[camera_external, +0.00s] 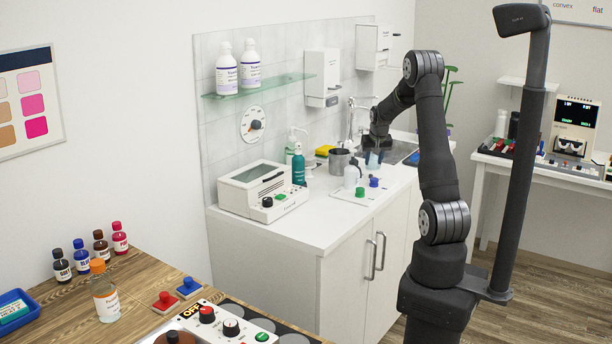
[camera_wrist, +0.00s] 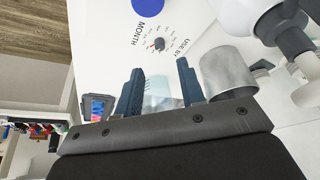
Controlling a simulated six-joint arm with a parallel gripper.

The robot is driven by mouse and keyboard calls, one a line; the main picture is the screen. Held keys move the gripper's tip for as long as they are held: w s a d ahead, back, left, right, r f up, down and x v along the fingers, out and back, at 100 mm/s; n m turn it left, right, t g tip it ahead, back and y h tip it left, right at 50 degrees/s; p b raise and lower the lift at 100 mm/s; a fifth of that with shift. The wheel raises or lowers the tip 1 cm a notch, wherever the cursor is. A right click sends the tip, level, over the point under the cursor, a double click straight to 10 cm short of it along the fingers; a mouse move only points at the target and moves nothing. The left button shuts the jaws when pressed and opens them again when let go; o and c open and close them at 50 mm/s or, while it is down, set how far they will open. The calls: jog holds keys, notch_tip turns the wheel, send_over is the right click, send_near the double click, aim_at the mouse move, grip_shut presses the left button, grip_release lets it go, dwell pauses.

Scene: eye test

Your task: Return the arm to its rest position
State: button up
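My gripper (camera_external: 374,161) hangs low over the counter near the sink, at the end of my outstretched arm. In the wrist view its two dark blue fingers (camera_wrist: 160,84) stand apart. A clear, pale bluish vessel (camera_wrist: 161,92) shows between them. The vessel also shows as a pale patch at the gripper in the external view (camera_external: 374,159). I cannot tell whether the fingers press on it or stand just clear of it.
A metal cup (camera_external: 339,161) stands close to the gripper, also in the wrist view (camera_wrist: 229,74). The sink (camera_external: 402,149) lies behind. A printed sheet (camera_wrist: 190,28) carries coloured caps. A glass shelf (camera_external: 262,86) is above.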

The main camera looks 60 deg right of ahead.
aim_at(371, 175)
jog(key=x, duration=0.6)
jog(key=shift+w+d+f, duration=0.15)
jog(key=shift+f, duration=0.15)
jog(key=v, duration=1.7)
jog(key=x, duration=1.7)
jog(key=shift+f, duration=0.2)
jog(key=shift+r+n, duration=0.2)
jog(key=shift+n, duration=0.3)
jog(key=shift+d+n+t+y, duration=0.1)
jog(key=shift+n+t+y, duration=0.3)
jog(key=shift+n, duration=0.7)
jog(key=shift+d+n+t+y, duration=0.1)
jog(key=shift+n+t+y, duration=0.25)
jog(key=shift+n, duration=0.75)
jog(key=v, duration=1.7)
